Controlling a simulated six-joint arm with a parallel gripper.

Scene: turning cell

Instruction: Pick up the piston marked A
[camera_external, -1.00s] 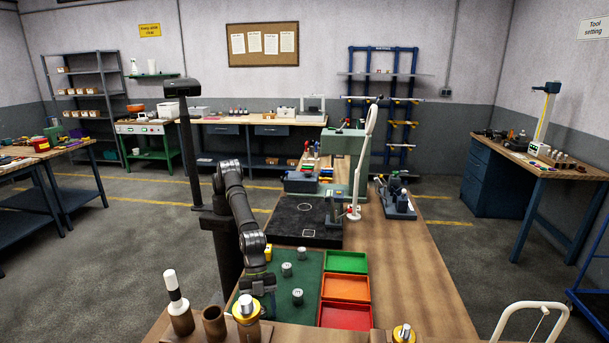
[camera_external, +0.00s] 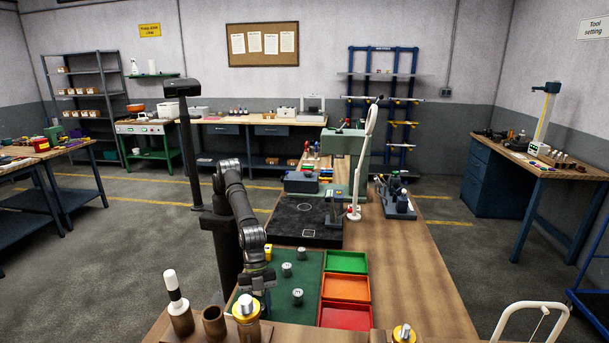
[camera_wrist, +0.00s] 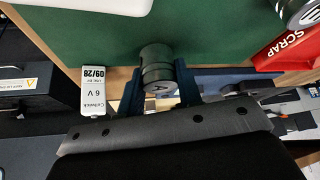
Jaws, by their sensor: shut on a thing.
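A grey metal piston (camera_wrist: 157,65) shows in the wrist view, with a dark letter that looks like an A on its near end. My gripper (camera_wrist: 160,88) has its dark blue fingers on either side of it and is shut on it. In the external view my gripper (camera_external: 262,300) is low over the left part of the green mat (camera_external: 275,312), and the held piston is hidden there. I cannot tell whether it still touches the mat. Other pistons stand on the mat to the right of my gripper: one (camera_external: 287,269), one behind (camera_external: 302,253) and one in front (camera_external: 298,297).
Green (camera_external: 346,262), orange (camera_external: 346,287) and red (camera_external: 345,316) trays line the mat's right side. Brown cups (camera_external: 214,322) stand at the front left, close to my gripper.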

